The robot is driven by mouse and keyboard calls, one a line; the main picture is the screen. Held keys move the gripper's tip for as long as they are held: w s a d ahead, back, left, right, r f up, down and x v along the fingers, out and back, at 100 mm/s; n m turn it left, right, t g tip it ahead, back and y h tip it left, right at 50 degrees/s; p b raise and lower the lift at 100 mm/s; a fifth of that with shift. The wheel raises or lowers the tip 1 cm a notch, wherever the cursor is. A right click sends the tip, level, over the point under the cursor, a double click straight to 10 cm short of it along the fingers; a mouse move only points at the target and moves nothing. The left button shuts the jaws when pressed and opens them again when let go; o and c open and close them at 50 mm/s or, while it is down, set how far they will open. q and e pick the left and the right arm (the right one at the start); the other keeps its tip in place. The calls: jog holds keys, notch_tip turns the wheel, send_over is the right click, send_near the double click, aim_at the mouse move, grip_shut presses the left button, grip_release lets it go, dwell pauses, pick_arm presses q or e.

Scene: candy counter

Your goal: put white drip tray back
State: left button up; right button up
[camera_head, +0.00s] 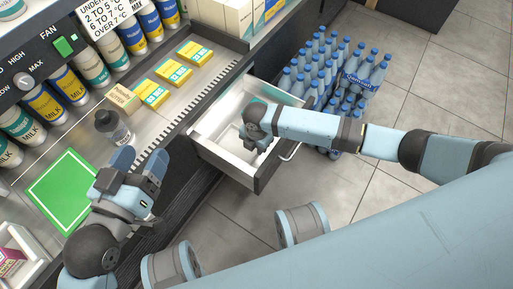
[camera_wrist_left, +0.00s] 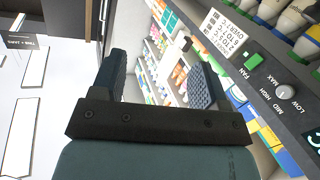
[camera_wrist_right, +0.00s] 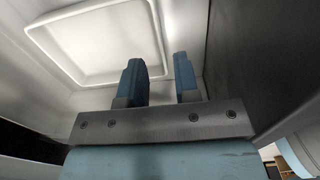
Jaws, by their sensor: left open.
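The white drip tray (camera_wrist_right: 98,42) is a shallow rectangular tray with a raised rim, lying inside the open white drawer (camera_head: 205,126). In the head view the tray (camera_head: 232,143) is partly hidden by my right gripper (camera_head: 262,150). My right gripper is inside the drawer, pointing down. My left gripper (camera_head: 138,163) is open and empty above the counter, beside the green mat.
A green mat (camera_head: 62,190), a dark-capped bottle (camera_head: 112,127) and several yellow butter packs (camera_head: 174,71) are on the counter at left. Several blue bottles (camera_head: 318,68) stand on the floor behind the drawer.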

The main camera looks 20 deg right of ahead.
pick_arm(q)
jog(key=shift+t, duration=0.9)
notch_tip(320, 180, up, 5)
jog(key=shift+a+f+p, duration=0.1)
jog(key=shift+f+p, duration=0.1)
jog(key=shift+p, duration=0.95)
pick_arm(e)
notch_tip(320, 180, up, 7)
